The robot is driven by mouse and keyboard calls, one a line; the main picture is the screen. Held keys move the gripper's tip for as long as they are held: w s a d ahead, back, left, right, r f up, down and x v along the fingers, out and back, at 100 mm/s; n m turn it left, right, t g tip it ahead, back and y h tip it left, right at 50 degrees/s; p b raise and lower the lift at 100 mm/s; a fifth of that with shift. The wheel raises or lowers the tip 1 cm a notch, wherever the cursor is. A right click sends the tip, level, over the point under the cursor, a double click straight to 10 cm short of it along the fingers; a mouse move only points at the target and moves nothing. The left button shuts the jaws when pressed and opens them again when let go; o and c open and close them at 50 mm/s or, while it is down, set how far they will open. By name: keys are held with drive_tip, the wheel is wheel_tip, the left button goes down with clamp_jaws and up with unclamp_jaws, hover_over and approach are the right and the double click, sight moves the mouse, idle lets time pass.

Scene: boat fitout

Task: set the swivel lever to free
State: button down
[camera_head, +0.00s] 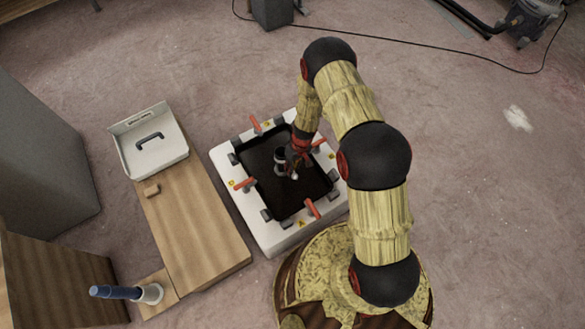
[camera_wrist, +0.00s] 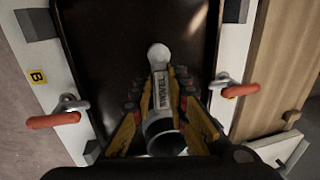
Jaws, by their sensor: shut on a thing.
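A grey hollow post (camera_head: 280,157) stands in the dark well of a white-rimmed box (camera_head: 228,160). In the wrist view the post's round open end (camera_wrist: 166,139) shows between the fingers. A light lever-like part with a pale round knob (camera_wrist: 158,52) lies beyond it and carries a label with dark lettering, hard to read. The knob also shows in the head view (camera_head: 294,176). My gripper (camera_wrist: 160,95) is down in the well, its yellow fingers on both sides of this lever, shut on it. The fingers hide the lever's sides and its joint with the post.
Red-handled clamps (camera_wrist: 54,120) (camera_wrist: 240,90) line the box rim, with yellow letter tags (camera_wrist: 37,77). To the left are a wooden bench (camera_head: 195,230), a white tray with a dark handle (camera_head: 125,157) and a blue-handled tool (camera_head: 115,293). The floor right of the box is mostly free.

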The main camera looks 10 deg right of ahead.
drive_tip(key=c, duration=1.7)
unclamp_jaws()
drive_tip(key=shift+c, duration=0.2)
drive_tip(key=r, duration=0.4)
drive_tip(key=d+r, duration=0.1)
drive_tip(key=r, duration=0.2)
drive_tip(key=d+r, duration=0.1)
drive_tip(key=r, duration=0.3)
drive_tip(key=shift+w+d+r, duration=0.1)
drive_tip(key=shift+w+r, duration=0.25)
